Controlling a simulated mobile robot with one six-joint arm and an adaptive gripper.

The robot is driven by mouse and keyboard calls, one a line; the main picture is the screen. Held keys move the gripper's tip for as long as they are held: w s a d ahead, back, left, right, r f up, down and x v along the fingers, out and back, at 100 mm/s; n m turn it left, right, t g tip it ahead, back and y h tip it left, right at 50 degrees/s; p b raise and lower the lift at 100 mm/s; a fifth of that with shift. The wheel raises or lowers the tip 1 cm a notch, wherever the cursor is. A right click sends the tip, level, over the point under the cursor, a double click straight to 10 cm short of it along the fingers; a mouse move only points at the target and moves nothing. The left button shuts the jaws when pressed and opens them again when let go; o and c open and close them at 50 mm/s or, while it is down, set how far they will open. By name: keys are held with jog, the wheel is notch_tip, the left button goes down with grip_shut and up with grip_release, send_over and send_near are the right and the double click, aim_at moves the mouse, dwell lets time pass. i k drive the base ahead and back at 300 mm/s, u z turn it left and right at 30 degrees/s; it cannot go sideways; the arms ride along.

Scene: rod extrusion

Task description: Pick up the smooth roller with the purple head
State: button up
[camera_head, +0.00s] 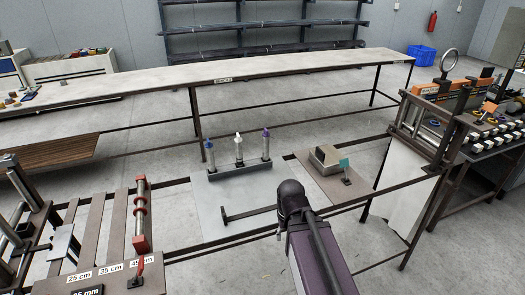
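Three rollers stand upright in a row in a dark holder (240,171) on a grey metal plate (213,212). The right roller (266,146) has a purple head. The middle roller (239,150) has a white head, and the left roller (210,156) has a blue head. The rollers are too small here to tell smooth from textured. My arm comes up from the bottom, right of centre, and ends in view at a dark joint below and right of the purple-headed roller. I cannot make out my gripper's fingers.
A dark T-shaped bar (248,213) lies on the plate in front of the holder. A boxy device (325,157) stands to the right. A roller frame with a red-ringed rod (141,213) is at left. A long bench (250,68) runs behind.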

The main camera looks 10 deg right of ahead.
aim_at(266, 136)
jog(key=z, duration=0.05)
jog(key=i, duration=0.95)
jog(key=u, duration=0.05)
